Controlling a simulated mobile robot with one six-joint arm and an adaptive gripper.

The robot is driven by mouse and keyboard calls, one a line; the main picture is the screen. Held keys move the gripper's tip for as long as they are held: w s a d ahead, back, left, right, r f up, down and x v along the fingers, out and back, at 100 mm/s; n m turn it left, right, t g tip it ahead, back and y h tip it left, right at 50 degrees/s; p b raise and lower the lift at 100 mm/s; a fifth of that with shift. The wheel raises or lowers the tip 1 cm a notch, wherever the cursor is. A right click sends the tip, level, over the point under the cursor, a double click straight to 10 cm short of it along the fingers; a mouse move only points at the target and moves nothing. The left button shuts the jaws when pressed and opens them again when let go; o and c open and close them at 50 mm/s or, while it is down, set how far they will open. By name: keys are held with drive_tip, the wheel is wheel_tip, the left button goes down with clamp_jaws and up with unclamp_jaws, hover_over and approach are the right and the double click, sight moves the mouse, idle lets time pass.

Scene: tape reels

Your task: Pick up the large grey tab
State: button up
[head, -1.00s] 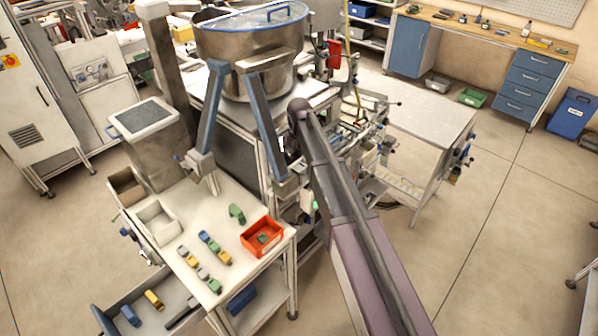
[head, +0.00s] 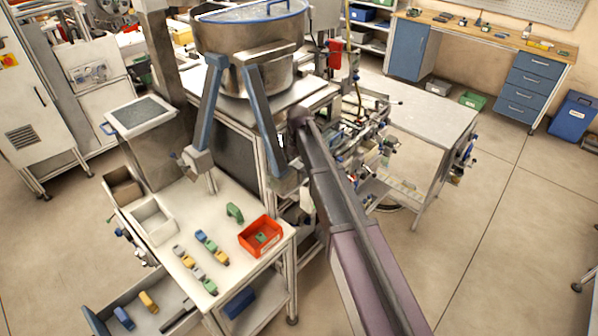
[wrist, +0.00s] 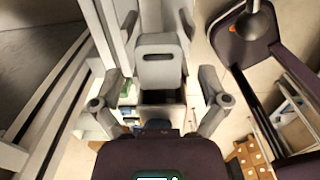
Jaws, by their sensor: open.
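Small grey, blue, yellow and green tabs lie in rows on the white table (head: 222,193) in the head view. Grey tabs (head: 178,250) are among them, at the left of the rows, but too small to tell which is the large one. A larger green tab (head: 234,212) lies apart, beside the red-orange bin. My gripper (wrist: 159,45) is open in the wrist view, with its fingers spread. A grey slotted part shows between them; I cannot tell what it is.
The red-orange bin (head: 277,240) holds a small green piece. An off-white bin (head: 164,228) stands at the table's left. An open drawer (head: 97,318) holds blue and yellow tabs. Open floor lies at right.

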drive_tip(key=shift+f, duration=0.25)
idle(0.4)
drive_tip(key=c, duration=0.9)
